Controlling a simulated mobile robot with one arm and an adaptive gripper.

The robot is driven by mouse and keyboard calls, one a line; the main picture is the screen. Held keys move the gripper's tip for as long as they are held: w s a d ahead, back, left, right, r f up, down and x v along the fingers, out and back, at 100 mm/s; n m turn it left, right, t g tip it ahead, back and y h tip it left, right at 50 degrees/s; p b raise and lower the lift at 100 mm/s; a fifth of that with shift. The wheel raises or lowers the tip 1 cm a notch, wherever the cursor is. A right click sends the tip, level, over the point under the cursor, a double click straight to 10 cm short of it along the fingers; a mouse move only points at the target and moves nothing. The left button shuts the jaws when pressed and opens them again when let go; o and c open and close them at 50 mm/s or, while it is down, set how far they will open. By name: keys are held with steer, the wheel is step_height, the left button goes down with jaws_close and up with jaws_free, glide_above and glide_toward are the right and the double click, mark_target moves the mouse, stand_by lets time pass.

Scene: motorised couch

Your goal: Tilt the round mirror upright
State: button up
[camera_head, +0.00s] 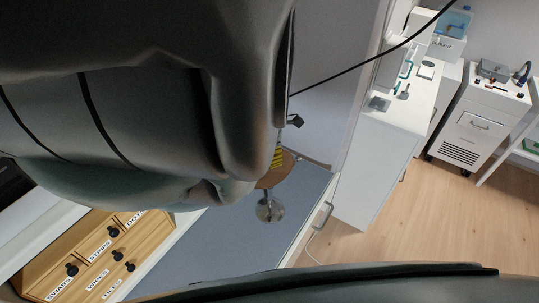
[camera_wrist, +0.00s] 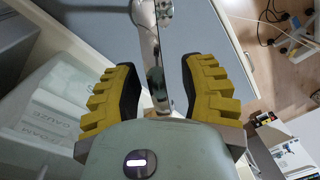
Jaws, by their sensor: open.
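In the head view, a brown-toned round disc (camera_head: 284,174), which looks like the round mirror, is partly hidden behind my arm. A shiny round metal piece (camera_head: 270,208) sits just below it over the grey-blue surface. My gripper (camera_wrist: 158,68) is open, with a yellow ribbed finger on each side. In the wrist view, a narrow chrome strip (camera_wrist: 152,55) passes between the fingers, with clear gaps to both. It reaches a rounded metal end at the top. I cannot tell the mirror's exact tilt. In the head view, only a little yellow of the fingers shows beside the disc.
The grey-blue surface (camera_head: 215,240) lies below. A wooden drawer unit (camera_head: 95,255) with labelled drawers stands at lower left. A white counter (camera_head: 385,145) and a white cart (camera_head: 478,125) stand to the right. Wooden floor (camera_head: 440,220) is clear between. Cables (camera_wrist: 270,25) show in the wrist view.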

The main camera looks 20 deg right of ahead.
jaws_close()
stand_by(0.4)
